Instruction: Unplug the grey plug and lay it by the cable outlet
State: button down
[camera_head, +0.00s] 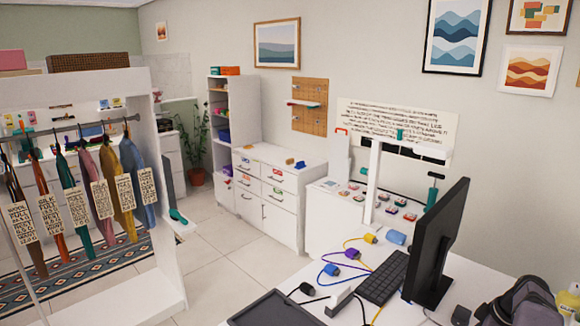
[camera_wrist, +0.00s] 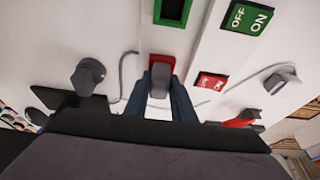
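In the wrist view my gripper (camera_wrist: 160,80) has its two blue-grey fingers on either side of a small grey piece (camera_wrist: 160,74). That piece stands in a red-framed slot on a white surface. Whether the fingers press on it or only straddle it, I cannot tell. A dark grey plug-like piece (camera_wrist: 88,75) stands at the left, with a thin grey cable near it. A similar grey piece (camera_wrist: 282,80) with a cable is at the right. Which of these is the task's grey plug is unclear. I cannot make out the cable outlet or my gripper in the head view.
The wrist view has a green ON/OFF label (camera_wrist: 248,17), a red label (camera_wrist: 210,82) and a green-framed slot (camera_wrist: 172,10). In the head view the desk holds a white power strip (camera_head: 340,301), coloured plugs with cables, a keyboard (camera_head: 384,278) and a monitor (camera_head: 437,245).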

jog(key=c, duration=2.2)
grip_release()
grip_shut()
jog(key=shift+r+p, duration=0.7)
jog(key=shift+r, duration=0.7)
jog(key=shift+r+p, duration=1.15)
jog(key=shift+r, duration=0.7)
jog(key=shift+f, duration=0.1)
